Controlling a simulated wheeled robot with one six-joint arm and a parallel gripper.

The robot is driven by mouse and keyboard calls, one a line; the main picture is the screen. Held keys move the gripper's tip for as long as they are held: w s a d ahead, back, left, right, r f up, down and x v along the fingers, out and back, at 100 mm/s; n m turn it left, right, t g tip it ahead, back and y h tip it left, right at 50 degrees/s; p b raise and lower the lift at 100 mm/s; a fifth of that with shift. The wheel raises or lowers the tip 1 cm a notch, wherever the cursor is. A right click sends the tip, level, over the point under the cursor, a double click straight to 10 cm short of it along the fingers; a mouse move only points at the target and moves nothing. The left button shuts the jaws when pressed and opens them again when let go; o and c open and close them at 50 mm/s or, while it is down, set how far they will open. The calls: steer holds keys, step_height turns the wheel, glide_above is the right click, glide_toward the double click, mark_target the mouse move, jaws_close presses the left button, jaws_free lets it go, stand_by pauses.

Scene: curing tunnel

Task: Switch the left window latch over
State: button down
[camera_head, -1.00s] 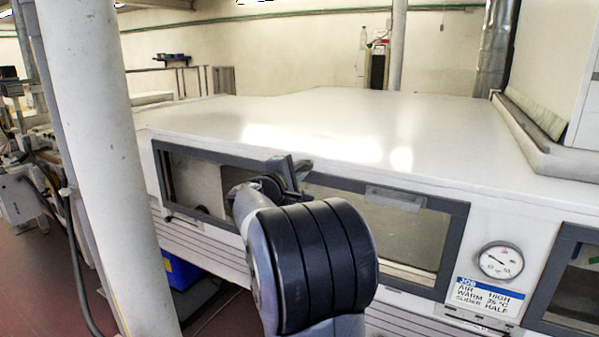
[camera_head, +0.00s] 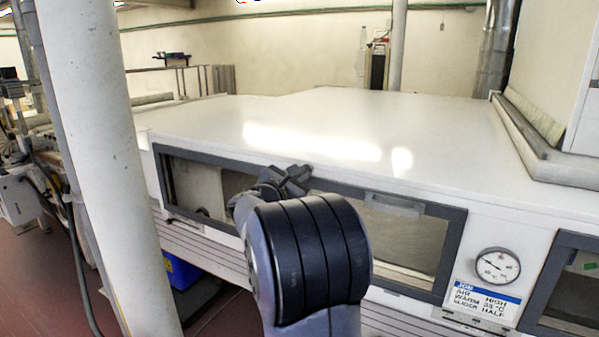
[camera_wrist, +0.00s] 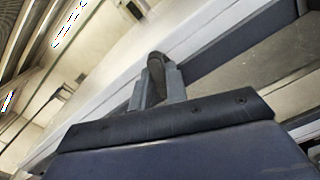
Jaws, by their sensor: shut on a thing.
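The left window (camera_head: 205,150) is a dark grey frame with glass in the front wall of a white tunnel housing. My gripper (camera_head: 287,178) is at the top rail of this frame, near its middle. In the wrist view, my gripper (camera_wrist: 158,92) has its two grey fingers closed on the sides of a dark, rounded latch (camera_wrist: 156,68). The latch's tip shows above the fingertips; its base is hidden. In the head view my wrist and fingers cover most of the latch, so its exact angle cannot be told there.
A light grey handle (camera_head: 394,204) sits on the window's top rail to the right. A round gauge (camera_head: 498,266) and a job sign (camera_head: 482,301) are further right, beside a second window (camera_head: 572,285). A white column (camera_head: 90,150) stands at left. The housing top (camera_head: 330,120) is clear.

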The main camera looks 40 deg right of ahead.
steer(key=shift+n+p, duration=1.05)
steer(key=shift+n, duration=1.15)
steer(key=shift+f, duration=0.1)
steer(key=c, duration=1.4)
jaws_free()
steer(key=shift+a, duration=0.1)
steer(key=b+v, duration=0.2)
steer(key=v, duration=0.8)
steer(key=shift+s+a, duration=0.15)
steer(key=shift+a, duration=0.15)
